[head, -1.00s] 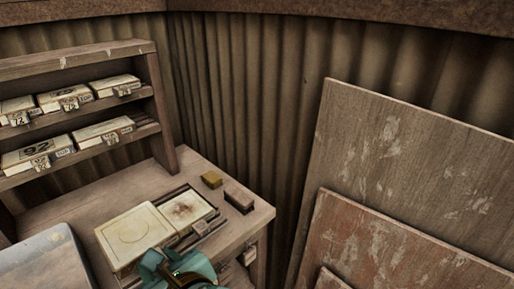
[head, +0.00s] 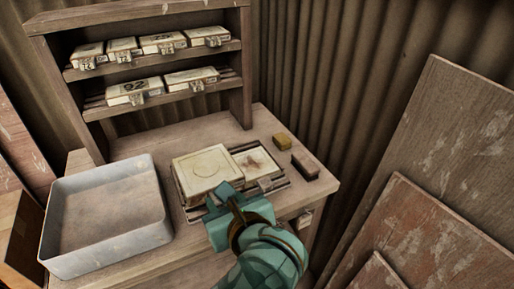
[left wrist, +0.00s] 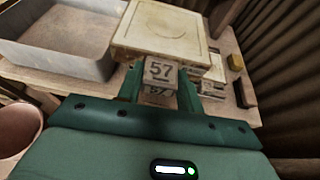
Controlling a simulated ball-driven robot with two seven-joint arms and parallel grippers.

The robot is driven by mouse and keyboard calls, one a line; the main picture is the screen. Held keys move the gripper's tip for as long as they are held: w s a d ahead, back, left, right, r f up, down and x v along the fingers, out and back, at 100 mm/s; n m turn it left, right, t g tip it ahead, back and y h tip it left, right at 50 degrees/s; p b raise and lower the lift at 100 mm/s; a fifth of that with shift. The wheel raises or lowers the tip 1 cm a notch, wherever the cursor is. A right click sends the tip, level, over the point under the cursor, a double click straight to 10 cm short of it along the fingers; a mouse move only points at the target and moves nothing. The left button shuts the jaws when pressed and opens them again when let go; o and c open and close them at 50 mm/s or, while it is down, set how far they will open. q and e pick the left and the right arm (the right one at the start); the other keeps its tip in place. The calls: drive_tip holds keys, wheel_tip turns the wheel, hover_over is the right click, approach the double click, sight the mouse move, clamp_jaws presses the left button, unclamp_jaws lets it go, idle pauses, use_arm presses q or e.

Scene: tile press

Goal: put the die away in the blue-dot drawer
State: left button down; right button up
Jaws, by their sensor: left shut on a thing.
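A thick cream block with a ring marked on its top, probably the die (head: 203,167), is on the bench top at the dark rails. It also shows in the left wrist view (left wrist: 165,32), with a tag reading 57 (left wrist: 161,70) on its near side. My left gripper (head: 224,192) is shut on this tag, one finger on each side, also seen in the left wrist view (left wrist: 160,88). I cannot tell whether the block rests on the rails or is slightly lifted. No blue dot is visible. My right gripper is not in view.
A second, stained cream block (head: 257,162) lies close right of the first. A yellow block (head: 282,142) and a dark brush-like block (head: 305,166) lie beyond. A grey tray (head: 150,243) stands left. A shelf (head: 150,76) with several numbered blocks stands behind. A labelled drawer front (head: 302,222) shows below.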

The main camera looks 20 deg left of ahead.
use_arm(q)
drive_tip(key=shift+m+t, duration=0.3)
drive_tip(key=w+a+f+b, duration=0.2)
drive_tip(key=w+a+f, duration=0.1)
drive_tip(key=f, duration=0.1)
drive_tip(key=w+a+f+b, duration=0.3)
drive_tip(key=w, duration=0.1)
drive_tip(key=w+a+f+b, duration=0.3)
drive_tip(key=f, duration=0.1)
drive_tip(key=shift+w+f, duration=0.3)
drive_tip(key=shift+w, duration=0.05)
drive_tip(key=shift+w+a+f+b, duration=0.15)
drive_tip(key=shift+w+a+b, duration=0.1)
drive_tip(key=shift+b, duration=0.2)
drive_tip(key=f+b, duration=0.3)
drive_tip(key=f, duration=0.1)
drive_tip(key=shift+w+a, duration=0.15)
drive_tip(key=shift+w, duration=0.2)
drive_tip(key=shift+s+r, duration=0.1)
drive_tip(key=shift+r, duration=0.15)
drive_tip(key=shift+f, duration=0.25)
drive_tip(key=c, duration=0.9)
unclamp_jaws()
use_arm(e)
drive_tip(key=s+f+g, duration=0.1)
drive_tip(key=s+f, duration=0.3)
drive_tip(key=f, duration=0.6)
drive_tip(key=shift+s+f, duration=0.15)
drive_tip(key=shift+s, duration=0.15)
